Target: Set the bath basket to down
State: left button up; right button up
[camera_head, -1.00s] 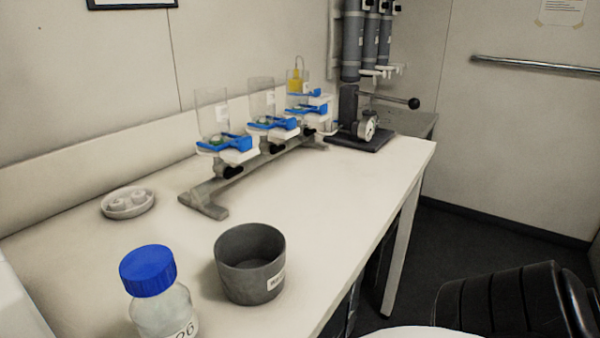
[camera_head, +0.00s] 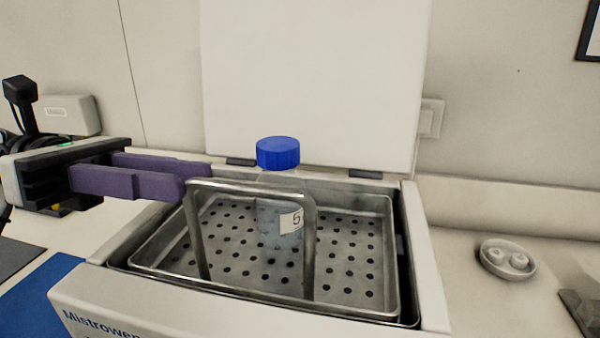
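The bath basket (camera_head: 352,226) is a perforated metal tray inside the open white water bath (camera_head: 428,270). Its rim lies close to the level of the bath's rim. An upright metal handle (camera_head: 250,190) rises from its near side. A bottle with a blue cap (camera_head: 278,153) and a label reading 5 stands upright in the basket, partly behind the handle. My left gripper (camera_head: 205,176) comes in from the left with two purple fingers apart, tips at the handle's top left corner. I cannot tell whether they touch it. My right gripper is not in view.
The bath's white lid (camera_head: 315,80) stands raised behind the basket. A small round dish (camera_head: 508,259) sits on the table to the right. A blue mat (camera_head: 45,300) lies at the lower left. Dark equipment (camera_head: 22,105) stands behind my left arm.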

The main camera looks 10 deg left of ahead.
aim_at(268, 192)
pick_arm(q)
jog(key=d+p, duration=0.1)
jog(key=d, duration=0.2)
jog(key=d+p, duration=0.1)
jog(key=d, duration=0.2)
jog(key=d+p, duration=0.1)
jog(key=d, duration=0.2)
jog(key=shift+s+d, duration=0.1)
jog(key=shift+s, duration=0.15)
jog(key=shift+d, duration=0.55)
jog(key=shift+w+f, duration=0.1)
grip_shut()
